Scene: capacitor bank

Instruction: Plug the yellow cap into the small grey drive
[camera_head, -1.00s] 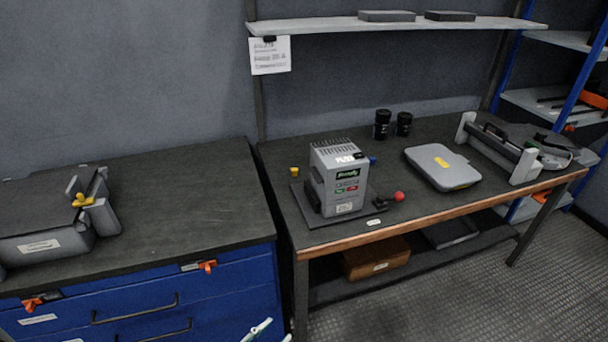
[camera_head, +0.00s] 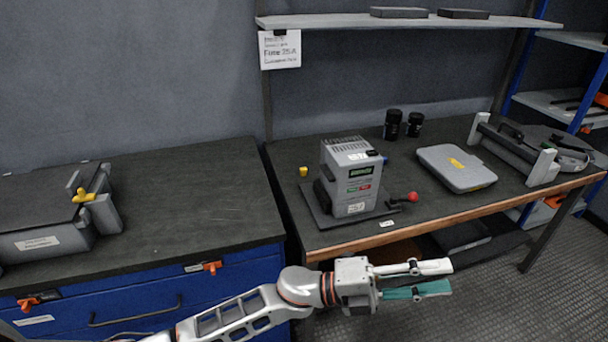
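The small yellow cap (camera_head: 304,171) sits on the dark workbench, just left of the small grey drive. The small grey drive (camera_head: 350,177) stands upright on a dark base plate, with a green-lit display and labels on its front. A blue part shows at its right side. My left gripper (camera_head: 449,277) is in front of the bench's front edge, below and right of the drive in the picture. Its white and green fingers point right, apart, with nothing between them. It touches neither cap nor drive. My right gripper is out of view.
A red-knobbed lever (camera_head: 412,197) sticks out right of the drive. A flat grey case (camera_head: 457,168), two black jars (camera_head: 393,124) and a grey rack (camera_head: 513,150) stand farther right. A grey box with a yellow handle (camera_head: 82,195) is on the left cabinet, whose top is otherwise mostly clear.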

